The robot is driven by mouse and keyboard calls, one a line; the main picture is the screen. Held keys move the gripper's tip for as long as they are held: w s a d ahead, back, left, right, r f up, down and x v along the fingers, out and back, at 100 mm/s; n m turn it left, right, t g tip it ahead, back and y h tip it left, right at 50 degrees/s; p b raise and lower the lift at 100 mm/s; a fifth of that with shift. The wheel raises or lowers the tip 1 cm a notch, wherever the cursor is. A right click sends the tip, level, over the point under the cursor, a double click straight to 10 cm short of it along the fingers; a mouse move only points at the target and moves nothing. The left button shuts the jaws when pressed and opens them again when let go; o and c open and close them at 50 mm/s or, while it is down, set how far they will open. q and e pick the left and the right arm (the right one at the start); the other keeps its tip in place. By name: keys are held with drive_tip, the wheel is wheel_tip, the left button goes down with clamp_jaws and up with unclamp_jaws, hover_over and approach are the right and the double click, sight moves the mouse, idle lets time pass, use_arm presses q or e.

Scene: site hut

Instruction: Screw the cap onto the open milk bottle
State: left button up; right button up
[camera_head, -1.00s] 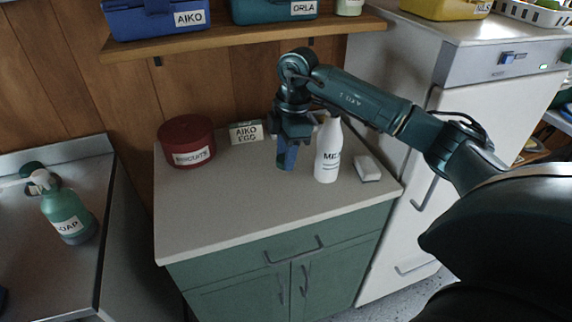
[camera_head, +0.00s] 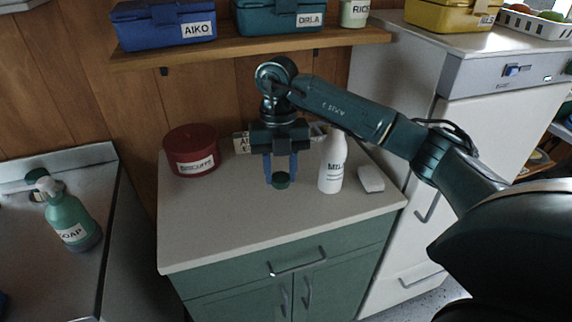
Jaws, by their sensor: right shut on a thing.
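The white milk bottle (camera_head: 332,168) stands upright on the counter. Its top lies close under my right forearm in the picture, so its mouth does not show clearly. My right gripper (camera_head: 280,179) points down, just left of the bottle and apart from it. Its two blue fingers are shut on a small dark green cap (camera_head: 281,182), held between the fingertips. I cannot tell how far the cap is above the counter. My left gripper is not in view.
A red biscuit tin (camera_head: 191,155) stands at the counter's back left, and a labelled box (camera_head: 241,142) is partly hidden behind my gripper. A small white block (camera_head: 371,180) lies right of the bottle. The counter's front (camera_head: 235,225) is clear. A shelf (camera_head: 250,45) hangs above.

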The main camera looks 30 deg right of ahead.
drive_tip(key=n, duration=0.2)
drive_tip(key=a+n, duration=0.1)
drive_tip(key=n, duration=0.1)
drive_tip(key=s+n, duration=0.1)
drive_tip(key=n, duration=0.1)
drive_tip(key=shift+a+r+n+h, duration=0.25)
drive_tip(key=shift+n+h, duration=0.05)
drive_tip(key=shift+h, duration=0.1)
drive_tip(key=s+a+n+t, duration=0.1)
drive_tip(key=s+a+n, duration=0.1)
drive_tip(key=n, duration=1.5)
drive_tip(key=s+a+r+n+t, duration=0.1)
drive_tip(key=s+a+n, duration=0.2)
drive_tip(key=n, duration=1.4)
drive_tip(key=shift+s+a+r+t, duration=0.3)
drive_tip(key=shift+s+a, duration=0.05)
drive_tip(key=shift+s, duration=0.5)
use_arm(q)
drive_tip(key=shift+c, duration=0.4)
